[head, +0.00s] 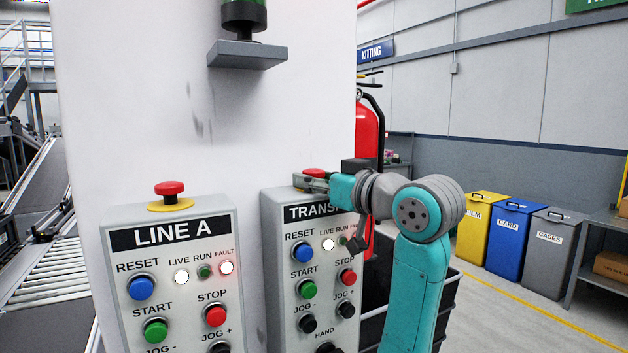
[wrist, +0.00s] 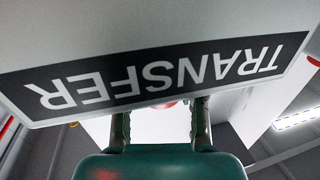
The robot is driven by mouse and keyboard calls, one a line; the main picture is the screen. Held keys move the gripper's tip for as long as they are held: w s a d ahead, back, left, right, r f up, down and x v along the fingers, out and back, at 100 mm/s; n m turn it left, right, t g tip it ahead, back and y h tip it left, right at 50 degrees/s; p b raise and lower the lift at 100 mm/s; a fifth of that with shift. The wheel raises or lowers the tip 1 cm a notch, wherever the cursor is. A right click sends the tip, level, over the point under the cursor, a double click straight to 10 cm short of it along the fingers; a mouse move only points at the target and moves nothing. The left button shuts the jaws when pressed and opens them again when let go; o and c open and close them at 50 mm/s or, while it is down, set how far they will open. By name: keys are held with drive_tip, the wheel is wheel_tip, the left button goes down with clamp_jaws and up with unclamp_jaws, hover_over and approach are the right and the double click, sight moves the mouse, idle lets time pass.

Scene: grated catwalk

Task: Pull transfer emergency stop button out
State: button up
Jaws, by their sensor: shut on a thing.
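The transfer panel (head: 279,260) is a grey box on the white column, with a black label starting "TRANS". Its red emergency stop button (head: 316,172) sits on top, partly hidden by my gripper (head: 311,182). My gripper reaches in from the right, level with the panel top, and is shut on the button. In the wrist view the TRANSFER label (wrist: 160,75) shows upside down. Below it, a sliver of the red button (wrist: 165,104) shows between the two fingers of my gripper (wrist: 160,112). Whether the button is in or out cannot be told.
The LINE A panel (head: 185,270) stands to the left with its own red mushroom button (head: 170,188) on a yellow collar. A grey bracket (head: 247,54) juts from the column above. A fire extinguisher (head: 368,135) hangs behind my arm. Bins (head: 513,235) stand far right.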

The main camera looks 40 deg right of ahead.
drive_tip(key=shift+r, duration=0.85)
drive_tip(key=o, duration=1.2)
drive_tip(key=s, duration=1.2)
drive_tip(key=shift+a, duration=0.3)
